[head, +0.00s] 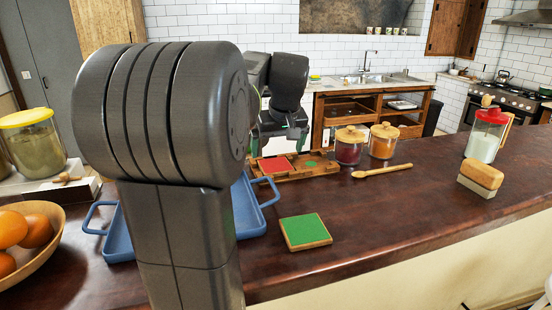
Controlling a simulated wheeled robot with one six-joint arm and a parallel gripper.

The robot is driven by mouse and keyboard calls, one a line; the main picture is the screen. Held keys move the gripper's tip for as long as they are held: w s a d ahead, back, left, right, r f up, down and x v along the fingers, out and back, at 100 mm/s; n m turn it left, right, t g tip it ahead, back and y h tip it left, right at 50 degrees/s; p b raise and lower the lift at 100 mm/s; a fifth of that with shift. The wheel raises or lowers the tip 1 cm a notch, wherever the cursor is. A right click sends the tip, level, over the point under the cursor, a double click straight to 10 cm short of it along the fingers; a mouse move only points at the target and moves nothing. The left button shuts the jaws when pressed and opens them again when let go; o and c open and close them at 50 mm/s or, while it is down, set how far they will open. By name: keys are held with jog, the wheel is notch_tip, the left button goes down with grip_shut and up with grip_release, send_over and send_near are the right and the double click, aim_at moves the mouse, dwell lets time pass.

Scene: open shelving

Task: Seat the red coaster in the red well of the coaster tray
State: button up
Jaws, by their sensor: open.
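The red coaster (274,166), a square with a red top, lies at the left part of the wooden coaster tray (328,168). It covers the spot there, so the red well is hidden; I cannot tell whether it lies flat in the well or on its edge. A green mark (311,163) shows in the tray's well to the right. My gripper (280,146) is open, above and just behind the red coaster, apart from it as far as I can see. My arm hides part of the counter to the left.
A green coaster (305,231) lies near the counter's front edge. A blue tray (249,212) is partly behind my arm. Two spice jars (350,147) and a wooden spoon (382,171) are right of the coaster tray.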

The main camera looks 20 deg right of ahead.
aim_at(275, 164)
jog(key=v, duration=0.7)
jog(key=x, duration=1.2)
jog(key=shift+f, duration=0.35)
notch_tip(275, 164, up, 3)
jog(key=shift+f, duration=0.1)
jog(key=shift+r, duration=0.75)
